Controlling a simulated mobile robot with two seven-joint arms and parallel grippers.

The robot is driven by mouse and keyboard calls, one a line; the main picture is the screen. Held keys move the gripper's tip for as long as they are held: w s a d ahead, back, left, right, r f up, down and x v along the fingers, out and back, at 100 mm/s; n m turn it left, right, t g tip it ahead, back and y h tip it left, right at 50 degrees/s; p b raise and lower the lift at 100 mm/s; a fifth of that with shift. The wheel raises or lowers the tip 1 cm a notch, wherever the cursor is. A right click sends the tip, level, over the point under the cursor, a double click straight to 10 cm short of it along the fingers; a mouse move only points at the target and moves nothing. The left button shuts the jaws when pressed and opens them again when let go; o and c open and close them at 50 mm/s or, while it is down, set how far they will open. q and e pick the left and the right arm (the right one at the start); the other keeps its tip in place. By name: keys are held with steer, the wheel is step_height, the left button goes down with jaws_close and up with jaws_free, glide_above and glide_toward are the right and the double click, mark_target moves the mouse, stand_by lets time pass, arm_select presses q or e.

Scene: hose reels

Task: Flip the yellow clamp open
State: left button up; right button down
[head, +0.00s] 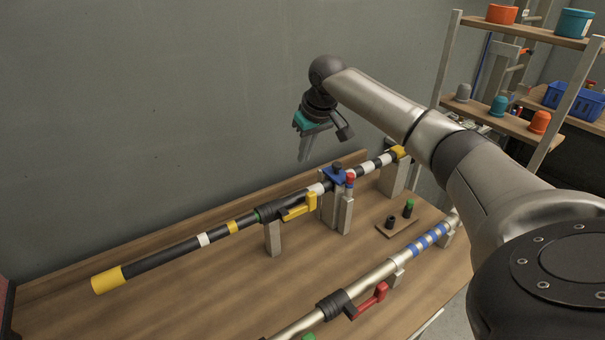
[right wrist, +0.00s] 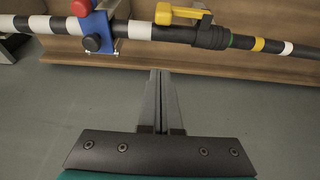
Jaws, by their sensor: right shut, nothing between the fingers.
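The yellow clamp (head: 298,209) is a lever at a black collar (head: 268,211) on the black pole with white and yellow bands (head: 180,250). Its lever lies alongside the pole, on the near side in the head view. The yellow clamp also shows at the top of the right wrist view (right wrist: 178,14). My right gripper (head: 303,158) is shut and empty, above and behind the pole, pointing down. Its fingers also show together in the right wrist view (right wrist: 160,76), apart from the clamp. My left gripper is not in view.
A blue bracket (head: 335,175) with a red knob (head: 350,178) holds the pole right of the clamp. A silver pole with a red clamp (head: 368,301) lies nearer. A small board (head: 410,222) holds black and green pieces. Shelves (head: 500,122) stand at right, a wall behind.

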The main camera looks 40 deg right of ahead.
mark_target(303, 193)
steer(key=x, duration=0.9)
steer(key=shift+a+f+b, duration=0.1)
steer(key=shift+f+b, duration=0.15)
steer(key=shift+b, duration=0.1)
steer(key=shift+s+f, duration=0.1)
steer(key=shift+f, duration=0.15)
steer(key=shift+s+r+p, duration=0.1)
steer(key=shift+s+p, duration=0.35)
steer(key=shift+s, duration=0.35)
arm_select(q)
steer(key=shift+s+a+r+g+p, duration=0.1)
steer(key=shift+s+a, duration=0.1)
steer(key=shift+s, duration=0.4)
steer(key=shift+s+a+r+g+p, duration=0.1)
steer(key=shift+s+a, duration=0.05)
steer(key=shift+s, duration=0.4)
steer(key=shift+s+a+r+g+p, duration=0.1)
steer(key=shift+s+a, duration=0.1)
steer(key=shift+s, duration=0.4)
arm_select(e)
steer(key=shift+s+a, duration=0.15)
steer(key=shift+s, duration=0.95)
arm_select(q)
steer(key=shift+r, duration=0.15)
arm_select(e)
steer(key=shift+a, duration=0.1)
